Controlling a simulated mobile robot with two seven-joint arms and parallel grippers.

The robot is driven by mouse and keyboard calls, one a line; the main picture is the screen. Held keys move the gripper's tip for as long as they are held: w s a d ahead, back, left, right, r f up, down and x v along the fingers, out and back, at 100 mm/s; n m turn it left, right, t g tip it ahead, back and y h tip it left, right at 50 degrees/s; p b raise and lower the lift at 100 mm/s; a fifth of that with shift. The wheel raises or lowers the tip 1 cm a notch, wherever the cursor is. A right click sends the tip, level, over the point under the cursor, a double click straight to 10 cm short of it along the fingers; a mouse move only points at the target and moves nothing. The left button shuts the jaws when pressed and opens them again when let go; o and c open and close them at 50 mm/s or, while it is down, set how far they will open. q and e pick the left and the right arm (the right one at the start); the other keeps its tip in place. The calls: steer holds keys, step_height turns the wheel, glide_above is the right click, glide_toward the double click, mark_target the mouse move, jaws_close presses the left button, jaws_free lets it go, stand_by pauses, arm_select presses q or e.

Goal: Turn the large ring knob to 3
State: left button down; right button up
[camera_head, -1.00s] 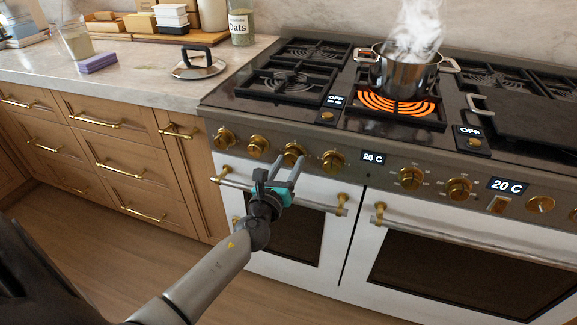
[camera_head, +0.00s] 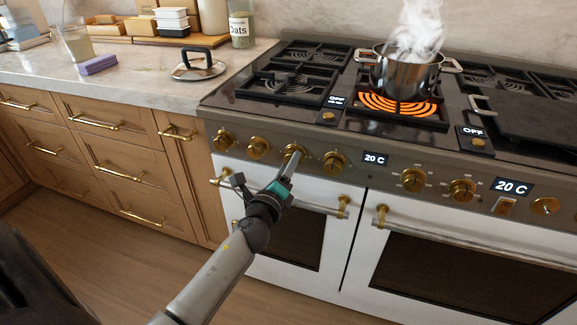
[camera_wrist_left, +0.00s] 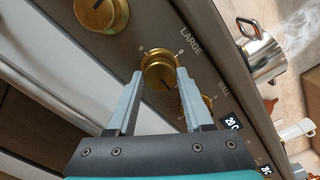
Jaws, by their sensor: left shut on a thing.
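The large ring knob (camera_head: 293,150) is a brass knob on the stove's front panel. In the left wrist view the same brass knob (camera_wrist_left: 160,68) sits beside the printed word LARGE, with a dark pointer mark on its face. A digit and part of a scale show around it, but I cannot read the setting surely. My left gripper (camera_head: 288,163) reaches up to the knob from the front. In the left wrist view its two fingers (camera_wrist_left: 160,80) are on either side of the knob, shut on it. My right gripper is not in view.
A steaming pot (camera_head: 404,78) stands on a glowing orange burner (camera_head: 398,104). Other brass knobs (camera_head: 334,161) flank the large one. Oven door handles (camera_head: 323,209) stick out below the panel. A lid (camera_head: 198,68) lies on the counter at left.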

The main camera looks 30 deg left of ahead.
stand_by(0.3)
arm_select(q)
steer(key=shift+c, duration=1.4)
jaws_free()
steer(key=shift+s, duration=0.1)
steer(key=v, duration=1.5)
steer(key=shift+b, duration=0.45)
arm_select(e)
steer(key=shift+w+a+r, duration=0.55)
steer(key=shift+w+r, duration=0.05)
